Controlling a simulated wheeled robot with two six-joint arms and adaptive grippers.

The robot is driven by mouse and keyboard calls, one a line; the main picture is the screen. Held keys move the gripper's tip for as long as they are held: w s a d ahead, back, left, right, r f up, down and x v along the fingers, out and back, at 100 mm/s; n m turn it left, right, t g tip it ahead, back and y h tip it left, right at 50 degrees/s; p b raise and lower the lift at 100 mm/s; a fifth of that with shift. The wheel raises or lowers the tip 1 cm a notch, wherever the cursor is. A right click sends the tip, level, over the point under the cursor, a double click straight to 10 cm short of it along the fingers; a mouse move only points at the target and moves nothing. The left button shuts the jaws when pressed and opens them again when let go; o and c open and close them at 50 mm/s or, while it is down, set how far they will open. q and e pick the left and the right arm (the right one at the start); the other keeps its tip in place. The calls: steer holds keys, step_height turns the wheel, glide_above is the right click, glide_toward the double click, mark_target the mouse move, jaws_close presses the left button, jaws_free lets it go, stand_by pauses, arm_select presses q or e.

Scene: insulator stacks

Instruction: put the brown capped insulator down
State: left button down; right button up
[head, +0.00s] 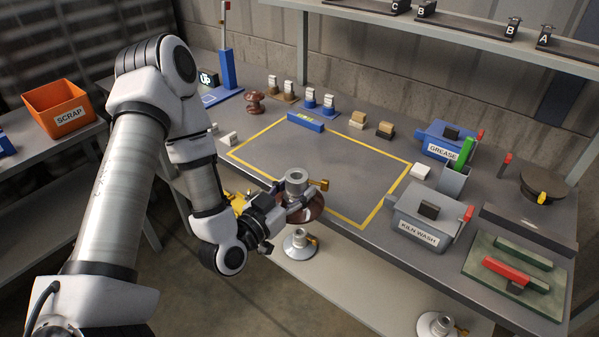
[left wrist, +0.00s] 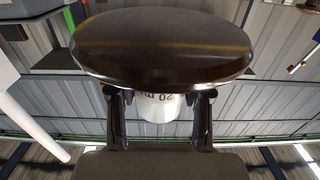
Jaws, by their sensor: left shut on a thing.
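The brown capped insulator (head: 314,211) has a wide glossy brown disc and a grey metal cap with a brass-coloured fitting at its side. In the head view it is at the front edge of the workbench, cap up, near the front of the yellow-taped rectangle (head: 388,200). My left gripper (head: 286,202) is shut on it from the left. In the left wrist view the disc (left wrist: 160,48) fills the upper middle, and the pale marked cap sits between the two fingers (left wrist: 160,110). Whether its underside touches anything is hidden. My right gripper is not in view.
The taped area is mostly bare, with a blue level (head: 305,122) at its back edge. The grey KILN WASH box (head: 420,215) stands to its right, the blue GREASE box (head: 440,138) behind. A glass-like capped insulator (head: 300,243) stands on the lower shelf.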

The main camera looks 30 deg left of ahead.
mark_target(296, 175)
arm_select(q)
steer(key=w+b, duration=0.1)
steer(key=b, duration=0.1)
steer(key=a+f+b, duration=0.1)
steer(key=b, duration=0.2)
steer(key=shift+w+a, duration=0.2)
steer(key=shift+w, duration=0.2)
steer(key=shift+w+a+r+p, duration=0.25)
steer(key=shift+w+p, duration=0.1)
steer(key=shift+w, duration=0.1)
steer(key=shift+w+a+r+p, duration=0.2)
steer(key=shift+w+r+p, duration=0.1)
steer(key=shift+w, duration=0.1)
steer(key=w+a, duration=0.2)
steer(key=w, duration=0.1)
steer(key=w+a+f, duration=0.1)
steer(key=w, duration=0.2)
steer(key=w+a, duration=0.2)
steer(key=w, duration=0.1)
steer(key=shift+w+a+f, duration=0.1)
steer(key=shift+a+f, duration=0.05)
steer(key=shift+a, duration=0.15)
steer(key=f, duration=0.3)
steer(key=shift+w+a+f, duration=0.15)
steer(key=shift+w, duration=0.2)
steer(key=shift+s, duration=0.1)
